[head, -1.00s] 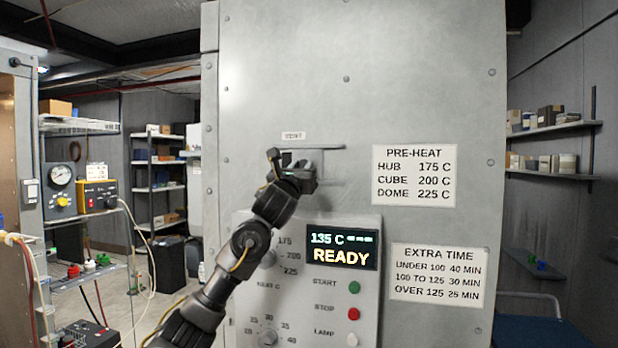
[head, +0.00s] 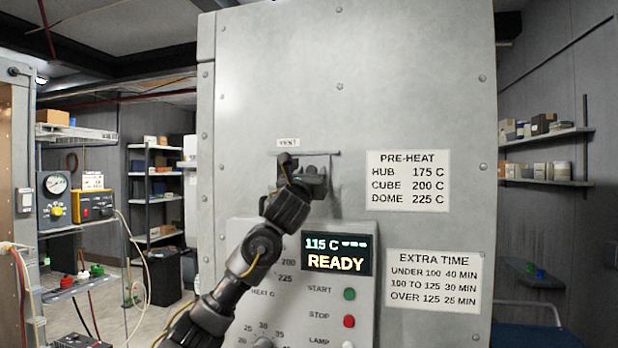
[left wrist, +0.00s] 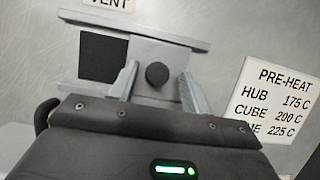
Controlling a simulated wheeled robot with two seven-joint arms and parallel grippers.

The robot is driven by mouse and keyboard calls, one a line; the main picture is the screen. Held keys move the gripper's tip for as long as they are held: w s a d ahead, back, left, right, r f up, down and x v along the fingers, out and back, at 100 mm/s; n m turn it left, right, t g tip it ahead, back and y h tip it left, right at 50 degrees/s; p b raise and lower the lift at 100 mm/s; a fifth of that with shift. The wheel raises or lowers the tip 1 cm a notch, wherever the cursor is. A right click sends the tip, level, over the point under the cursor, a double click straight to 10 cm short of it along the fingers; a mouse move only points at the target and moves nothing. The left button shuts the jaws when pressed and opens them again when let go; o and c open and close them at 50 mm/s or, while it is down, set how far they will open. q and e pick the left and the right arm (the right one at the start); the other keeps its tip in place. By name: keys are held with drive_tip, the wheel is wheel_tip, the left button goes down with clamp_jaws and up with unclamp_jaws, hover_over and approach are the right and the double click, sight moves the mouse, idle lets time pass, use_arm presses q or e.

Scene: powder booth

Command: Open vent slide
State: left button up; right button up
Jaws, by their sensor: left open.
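The vent slide is a grey plate (left wrist: 150,52) with a round black knob (left wrist: 157,74), set between rails under the VENT label (left wrist: 110,3). A dark square opening (left wrist: 103,57) shows to the left of the plate in the left wrist view. My left gripper (left wrist: 158,82) is open, with one finger on each side of the knob and a visible gap on both sides. In the head view my left gripper (head: 304,172) is in front of the vent and hides most of the slide and its knob; the upper rail (head: 332,153) shows. My right gripper is not in view.
Below the vent, a control panel (head: 300,318) with a READY display (head: 337,253) and buttons sticks out from the grey booth front. A pre-heat sign (head: 408,181) and an extra-time sign (head: 433,278) are on the right. Shelves stand on both sides.

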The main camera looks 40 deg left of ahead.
use_arm(q)
drive_tip(key=shift+s+d+f, duration=0.15)
drive_tip(key=shift+s+f, duration=0.1)
drive_tip(key=shift+s, duration=0.05)
drive_tip(key=b+v, duration=0.2)
drive_tip(key=v, duration=0.8)
drive_tip(key=shift+b, duration=0.3)
